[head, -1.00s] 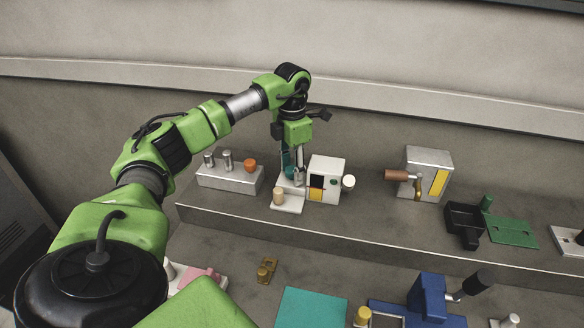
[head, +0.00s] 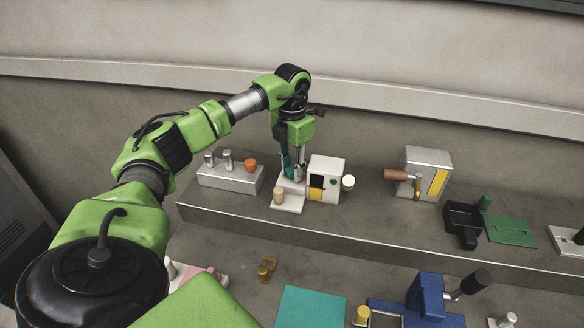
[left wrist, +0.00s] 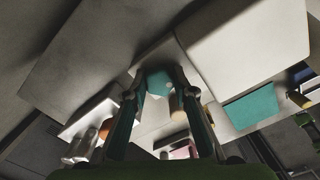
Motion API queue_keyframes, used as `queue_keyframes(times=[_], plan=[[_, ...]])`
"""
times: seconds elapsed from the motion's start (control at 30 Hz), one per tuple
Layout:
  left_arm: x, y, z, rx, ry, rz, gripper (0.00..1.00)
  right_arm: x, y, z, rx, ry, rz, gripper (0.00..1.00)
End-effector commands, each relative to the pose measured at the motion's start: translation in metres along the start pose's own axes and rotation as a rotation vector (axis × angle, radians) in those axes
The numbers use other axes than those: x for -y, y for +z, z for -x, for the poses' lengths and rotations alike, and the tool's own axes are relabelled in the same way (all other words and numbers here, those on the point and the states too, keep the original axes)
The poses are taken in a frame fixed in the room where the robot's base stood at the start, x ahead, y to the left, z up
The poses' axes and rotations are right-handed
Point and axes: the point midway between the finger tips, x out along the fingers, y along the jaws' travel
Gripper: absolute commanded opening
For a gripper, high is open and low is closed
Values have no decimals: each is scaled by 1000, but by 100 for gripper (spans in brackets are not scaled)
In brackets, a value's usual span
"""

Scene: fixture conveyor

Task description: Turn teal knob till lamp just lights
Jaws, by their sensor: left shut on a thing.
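The teal knob (left wrist: 158,82) shows between my fingertips in the left wrist view. In the head view the fingers mostly hide it. My left gripper (head: 292,178) points down and is shut on the knob, just left of a white box (head: 328,166). The box's front has a dark window (head: 317,181), an orange-yellow patch (head: 315,194) and a small green dot (head: 334,182). I cannot tell which part is the lamp, or whether it is lit. My right gripper is not in view.
A tan peg (head: 278,195) stands on a white plate in front of the gripper. A grey block (head: 230,178) with two metal pegs and an orange knob is close on the left. A metal box with a brown handle (head: 396,175) stands farther right, past bare shelf.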

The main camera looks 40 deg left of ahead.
Motion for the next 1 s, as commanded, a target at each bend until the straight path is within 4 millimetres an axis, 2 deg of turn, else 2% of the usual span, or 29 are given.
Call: queue_keyframes(times=[0.13, 0.17, 0.2, 0.23, 0.53, 0.67, 0.77, 1.0], plan=[[-1, 0, 1, 2, 1, -1, 3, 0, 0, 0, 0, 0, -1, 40], [-1, 0, 1, 2, 1, -1, 30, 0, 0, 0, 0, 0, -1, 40], [-1, 0, 1, 2, 1, -1, 40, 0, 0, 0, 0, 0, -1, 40], [-1, 0, 1, 2, 1, -1, 42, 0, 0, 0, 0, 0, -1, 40], [0, 0, 1, 2, 1, -2, 42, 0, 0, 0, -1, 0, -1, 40], [0, 1, 9, 5, 0, -2, 42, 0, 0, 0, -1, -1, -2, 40], [0, 2, 25, 7, 0, -2, 42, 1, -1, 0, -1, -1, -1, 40], [0, 2, 77, 7, 1, -2, 42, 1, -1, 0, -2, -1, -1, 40]])
